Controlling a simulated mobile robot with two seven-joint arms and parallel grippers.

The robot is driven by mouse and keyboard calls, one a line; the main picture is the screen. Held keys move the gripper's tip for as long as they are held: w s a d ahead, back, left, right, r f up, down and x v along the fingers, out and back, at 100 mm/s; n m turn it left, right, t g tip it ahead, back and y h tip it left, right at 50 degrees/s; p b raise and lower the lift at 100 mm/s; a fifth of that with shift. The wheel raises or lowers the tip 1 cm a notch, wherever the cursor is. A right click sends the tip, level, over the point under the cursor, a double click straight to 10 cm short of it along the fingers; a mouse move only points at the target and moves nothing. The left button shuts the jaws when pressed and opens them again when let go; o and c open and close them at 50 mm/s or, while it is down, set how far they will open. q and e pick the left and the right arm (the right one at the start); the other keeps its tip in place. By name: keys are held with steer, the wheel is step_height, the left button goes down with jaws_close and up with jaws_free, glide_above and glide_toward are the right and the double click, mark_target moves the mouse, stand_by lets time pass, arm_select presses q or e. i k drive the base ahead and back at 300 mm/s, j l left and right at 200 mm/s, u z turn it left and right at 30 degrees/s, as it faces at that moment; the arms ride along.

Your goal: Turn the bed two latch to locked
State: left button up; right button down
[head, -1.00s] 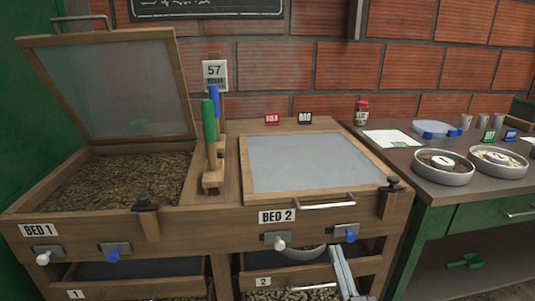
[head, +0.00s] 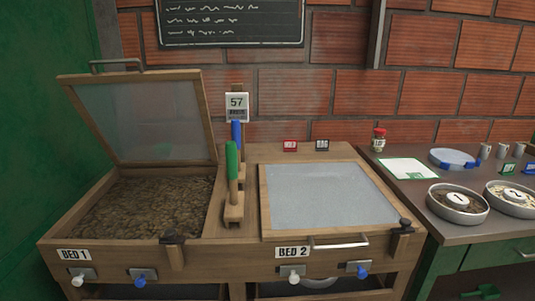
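Bed two, labelled BED 2 (head: 293,252), has its framed glass lid (head: 330,196) closed flat, with a metal bar handle (head: 339,242) at its front edge. The bed two latch (head: 404,227) is a dark knob-topped piece on a wooden block at the front right corner of the lid. It is small here, and I cannot tell whether it is turned to locked. Neither of my grippers is in view.
Bed one (head: 145,205) is left, its lid (head: 140,118) raised. Green and blue handled tools (head: 232,165) stand between the beds. White and blue knobs (head: 293,277) stick out below. A dark side table (head: 450,232) with bowls (head: 458,200) is right.

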mark_target(406, 223)
steer(key=z, duration=0.7)
steer(key=i+l+z, duration=0.1)
steer(key=l+z, duration=0.35)
steer(key=i+l+z, duration=0.15)
steer(key=l+z, duration=0.15)
steer(key=z, duration=0.15)
